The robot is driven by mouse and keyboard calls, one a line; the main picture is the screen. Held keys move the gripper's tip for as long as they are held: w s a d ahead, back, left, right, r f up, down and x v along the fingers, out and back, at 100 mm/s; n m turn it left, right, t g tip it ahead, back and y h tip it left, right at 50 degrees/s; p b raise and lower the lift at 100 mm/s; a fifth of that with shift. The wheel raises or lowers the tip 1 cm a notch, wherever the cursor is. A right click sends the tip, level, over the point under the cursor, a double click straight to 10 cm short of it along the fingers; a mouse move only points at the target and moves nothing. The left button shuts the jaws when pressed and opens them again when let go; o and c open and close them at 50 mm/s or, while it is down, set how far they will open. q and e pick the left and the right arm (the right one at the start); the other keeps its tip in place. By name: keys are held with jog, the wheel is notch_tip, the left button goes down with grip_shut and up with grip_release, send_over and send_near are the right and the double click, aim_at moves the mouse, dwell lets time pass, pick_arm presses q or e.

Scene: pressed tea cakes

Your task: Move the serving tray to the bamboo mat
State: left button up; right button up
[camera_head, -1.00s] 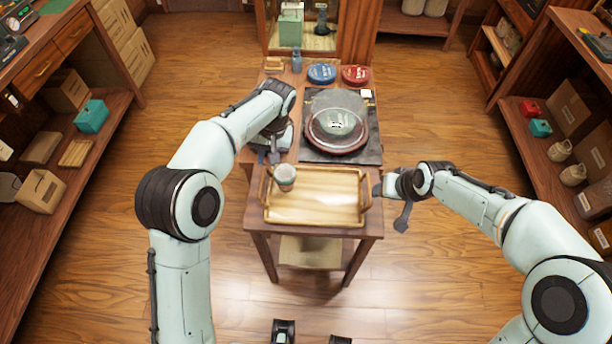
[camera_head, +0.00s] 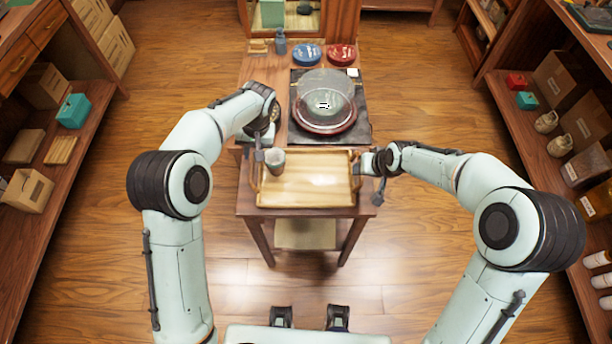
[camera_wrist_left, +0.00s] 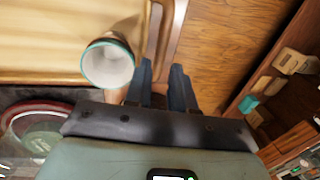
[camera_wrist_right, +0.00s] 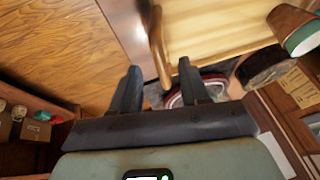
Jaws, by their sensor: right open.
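The serving tray (camera_head: 318,190) is a light wooden tray with raised end handles, lying flat on the near end of the table.
Behind the tray, a dark slab (camera_head: 358,128) carries a red-rimmed round plate under a clear dome (camera_head: 325,98). Shelves line both sides; the floor between is clear.

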aim_at(252, 162)
pick_arm(q)
jog(key=f, duration=0.3)
jog(key=a+f, duration=0.1)
jog(key=f, duration=0.2)
jog(key=shift+a+f, duration=0.15)
pick_arm(e)
jog(key=x, duration=0.6)
jog(key=shift+a+f, duration=0.1)
jog(key=shift+f, duration=0.1)
pick_arm(q)
jog(key=shift+c, duration=1.3)
pick_arm(e)
jog(key=shift+c, duration=1.2)
pick_arm(q)
grip_shut()
pick_arm(e)
grip_shut()
jog(key=shift+w+r, duration=0.1)
